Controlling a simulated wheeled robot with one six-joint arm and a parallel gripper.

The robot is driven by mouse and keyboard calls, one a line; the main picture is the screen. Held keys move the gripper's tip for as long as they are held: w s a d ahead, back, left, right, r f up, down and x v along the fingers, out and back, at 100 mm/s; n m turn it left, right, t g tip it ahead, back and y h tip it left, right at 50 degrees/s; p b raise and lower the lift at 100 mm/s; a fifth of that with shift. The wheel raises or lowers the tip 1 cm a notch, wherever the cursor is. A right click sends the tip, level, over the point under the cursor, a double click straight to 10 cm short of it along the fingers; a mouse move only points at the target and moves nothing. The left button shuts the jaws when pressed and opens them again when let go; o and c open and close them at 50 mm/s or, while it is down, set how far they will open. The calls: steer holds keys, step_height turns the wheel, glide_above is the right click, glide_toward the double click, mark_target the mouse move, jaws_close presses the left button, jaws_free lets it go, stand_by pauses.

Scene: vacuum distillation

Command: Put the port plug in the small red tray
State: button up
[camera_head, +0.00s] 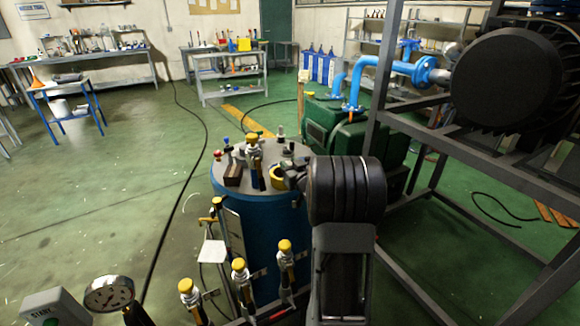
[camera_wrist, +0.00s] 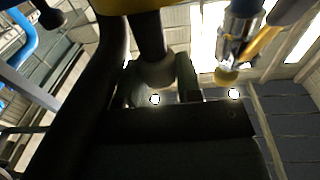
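My gripper (camera_head: 290,176) is low over the right part of the grey lid of a blue drum (camera_head: 262,240), beside a yellow ring-shaped part (camera_head: 277,178); my black wrist hides part of it. In the wrist view my gripper's two dark fingers (camera_wrist: 160,88) stand on either side of a dark rod with a pale rounded end (camera_wrist: 157,72). I cannot tell whether they touch it or whether it is the port plug. A small red knob-like piece (camera_head: 217,155) is at the lid's left edge. I cannot make out a small red tray.
A brown block (camera_head: 233,175) and a yellow-capped valve (camera_head: 253,150) stand on the lid. Several yellow-capped valves (camera_head: 240,270) and a gauge (camera_head: 109,293) are in front. A metal frame (camera_head: 430,210) and green pump (camera_head: 335,130) crowd the right. The green floor at left is open.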

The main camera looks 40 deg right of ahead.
steer(key=o, duration=0.5)
steer(key=shift+r, duration=0.1)
